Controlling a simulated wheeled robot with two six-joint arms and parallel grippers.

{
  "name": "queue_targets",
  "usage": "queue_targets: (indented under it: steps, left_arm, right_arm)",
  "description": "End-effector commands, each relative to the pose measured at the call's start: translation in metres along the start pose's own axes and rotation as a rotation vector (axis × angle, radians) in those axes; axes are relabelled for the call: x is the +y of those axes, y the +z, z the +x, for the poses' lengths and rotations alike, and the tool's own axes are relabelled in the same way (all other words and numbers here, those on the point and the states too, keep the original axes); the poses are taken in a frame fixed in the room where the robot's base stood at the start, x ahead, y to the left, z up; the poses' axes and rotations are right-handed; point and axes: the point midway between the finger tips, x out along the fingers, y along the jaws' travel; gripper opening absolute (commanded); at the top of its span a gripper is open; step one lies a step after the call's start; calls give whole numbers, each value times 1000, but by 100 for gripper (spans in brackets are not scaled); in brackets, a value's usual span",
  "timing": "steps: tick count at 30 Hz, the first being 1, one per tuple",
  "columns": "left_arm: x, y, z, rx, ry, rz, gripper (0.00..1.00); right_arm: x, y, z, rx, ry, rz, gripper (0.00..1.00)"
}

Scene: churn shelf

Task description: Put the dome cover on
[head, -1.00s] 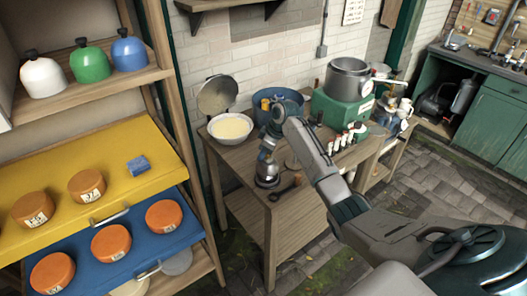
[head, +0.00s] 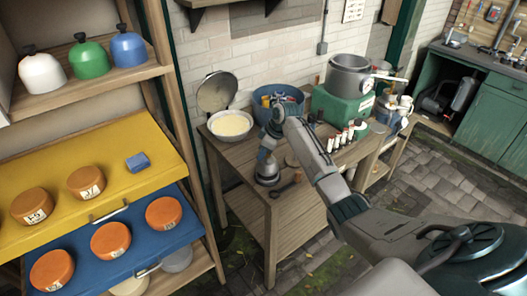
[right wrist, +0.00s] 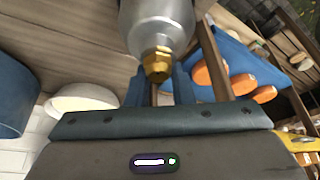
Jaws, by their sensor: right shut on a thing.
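Three domes with black knobs stand in a row on the upper shelf at the left: a white dome (head: 42,74), a green dome (head: 89,65) and a blue dome (head: 129,48). My right gripper (head: 266,156) is over the near left part of the wooden table. It is shut on a silver metal piece (head: 267,174) with a brass end; in the right wrist view the silver piece (right wrist: 157,20) shows with its brass end between the fingers (right wrist: 158,85). I cannot tell whether its base touches the table. My left gripper is not in view.
A yellow shelf (head: 90,135) and a blue shelf (head: 110,270) hold orange rounds; a blue block (head: 138,161) lies on the yellow one. On the table (head: 240,155) are a pale-filled bowl (head: 230,124), a blue tub (head: 291,106) and a pot (head: 348,76) on a green base.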

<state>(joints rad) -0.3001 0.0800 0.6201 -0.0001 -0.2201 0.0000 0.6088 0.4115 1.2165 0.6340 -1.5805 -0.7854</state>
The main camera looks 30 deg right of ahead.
Motion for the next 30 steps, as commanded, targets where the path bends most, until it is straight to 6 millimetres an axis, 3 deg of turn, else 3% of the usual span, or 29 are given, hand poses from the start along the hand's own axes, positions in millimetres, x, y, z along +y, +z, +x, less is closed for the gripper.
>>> queue_targets:
  steps: [10, 11, 15, 20, 23, 30]
  left_arm:
    - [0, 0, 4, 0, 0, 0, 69]
    - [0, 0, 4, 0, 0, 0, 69]
    - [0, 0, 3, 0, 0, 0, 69]
    - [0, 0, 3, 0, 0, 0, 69]
    - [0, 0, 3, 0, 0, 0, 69]
    - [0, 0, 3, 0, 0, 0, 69]
  right_arm:
    - [0, 3, 8, 1, 0, 0, 0]
    - [0, 3, 8, 1, 1, 0, 23]
    - [0, 3, 8, 1, 1, 0, 46]
    - [0, 3, 8, 0, 0, 0, 46]
    - [0, 4, 8, 0, 0, 0, 60]
    - [0, 3, 8, 0, 0, 0, 61]
